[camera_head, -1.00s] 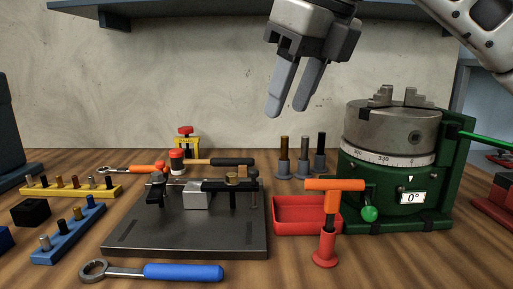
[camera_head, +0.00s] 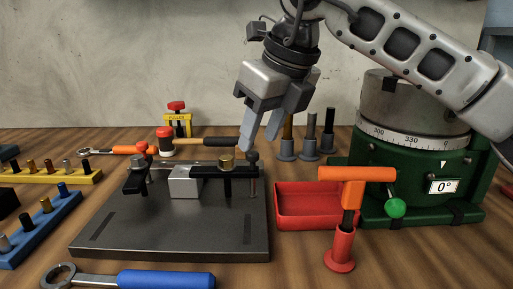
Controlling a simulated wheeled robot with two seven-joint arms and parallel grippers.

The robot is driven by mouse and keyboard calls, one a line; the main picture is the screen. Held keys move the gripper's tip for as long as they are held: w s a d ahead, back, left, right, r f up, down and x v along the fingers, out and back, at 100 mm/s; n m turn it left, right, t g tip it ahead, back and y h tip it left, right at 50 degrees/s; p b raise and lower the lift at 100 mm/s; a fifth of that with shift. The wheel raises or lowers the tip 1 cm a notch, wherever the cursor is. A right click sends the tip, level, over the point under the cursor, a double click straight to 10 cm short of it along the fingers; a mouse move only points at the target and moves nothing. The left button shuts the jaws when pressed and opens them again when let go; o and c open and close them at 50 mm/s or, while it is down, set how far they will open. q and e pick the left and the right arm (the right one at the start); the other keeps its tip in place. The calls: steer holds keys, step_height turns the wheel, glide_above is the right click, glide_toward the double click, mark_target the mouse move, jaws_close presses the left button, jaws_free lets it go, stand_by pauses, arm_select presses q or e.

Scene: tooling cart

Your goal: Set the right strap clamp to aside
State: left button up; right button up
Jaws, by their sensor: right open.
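The right strap clamp (camera_head: 222,172) is a black bar with a brass nut on top. It lies across the right part of the dark fixture plate (camera_head: 170,236), its left end by a silver block (camera_head: 186,183). A dark upright post stands at its right end. The left strap clamp (camera_head: 135,180) is on the block's other side. My right gripper (camera_head: 259,142) points down with its fingers apart and empty. Its tips appear just above the right end of the right clamp in the picture; I cannot tell the exact depth gap. My left gripper is out of view.
A red tray (camera_head: 313,222) sits right of the plate, its inside looking empty. An orange-handled tool in a red stand (camera_head: 341,250) is in front of it. A green rotary table (camera_head: 420,205) stands right. A blue-handled wrench (camera_head: 165,279) lies in front; a hammer (camera_head: 210,141) lies behind.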

mark_target(254, 152)
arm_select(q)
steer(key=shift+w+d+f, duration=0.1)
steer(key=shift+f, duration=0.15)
arm_select(e)
steer(key=shift+x, duration=1.6)
jaws_close()
steer(key=shift+r, duration=0.1)
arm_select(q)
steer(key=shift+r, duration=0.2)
